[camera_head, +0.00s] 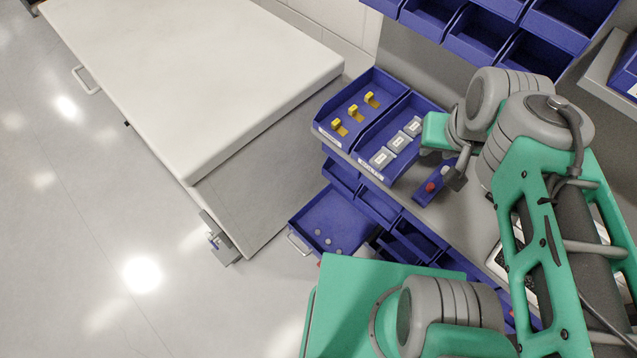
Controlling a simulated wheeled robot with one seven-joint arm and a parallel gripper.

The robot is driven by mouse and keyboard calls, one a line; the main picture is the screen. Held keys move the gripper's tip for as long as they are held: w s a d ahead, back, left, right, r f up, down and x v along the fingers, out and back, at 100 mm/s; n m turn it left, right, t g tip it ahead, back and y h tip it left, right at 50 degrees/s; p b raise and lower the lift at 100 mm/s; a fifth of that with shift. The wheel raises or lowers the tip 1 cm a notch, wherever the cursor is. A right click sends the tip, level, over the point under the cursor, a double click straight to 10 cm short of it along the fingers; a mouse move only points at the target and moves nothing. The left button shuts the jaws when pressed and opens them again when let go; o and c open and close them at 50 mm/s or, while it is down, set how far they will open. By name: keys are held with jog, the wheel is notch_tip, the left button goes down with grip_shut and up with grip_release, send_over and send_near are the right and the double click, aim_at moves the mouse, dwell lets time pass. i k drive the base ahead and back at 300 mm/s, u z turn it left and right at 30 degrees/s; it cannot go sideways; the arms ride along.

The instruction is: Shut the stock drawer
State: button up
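The stock drawer (338,211) is a blue tray with a pale bar handle (298,244) on its front. It sticks out to the left from the lower part of the shelf unit, and a few small grey discs lie in it. My arm comes in from the right. My gripper (454,180) is above the shelf, up and to the right of the drawer and apart from it. Its dark end points down beside a small blue item with a red spot (430,187). The arm partly hides it, and I cannot make out its fingers or their opening.
Two blue bins stand on the shelf above the drawer, one with yellow pieces (354,112), one with grey boxes (397,142). A white-topped cabinet (200,70) stands left of the drawer. Open floor (200,300) lies in front. More blue bins (485,35) hang above.

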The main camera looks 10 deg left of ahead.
aim_at(340, 220)
jog(key=u, duration=0.55)
jog(key=k, duration=1.25)
jog(key=u, duration=0.6)
jog(key=i, duration=0.75)
jog(key=u, duration=2.05)
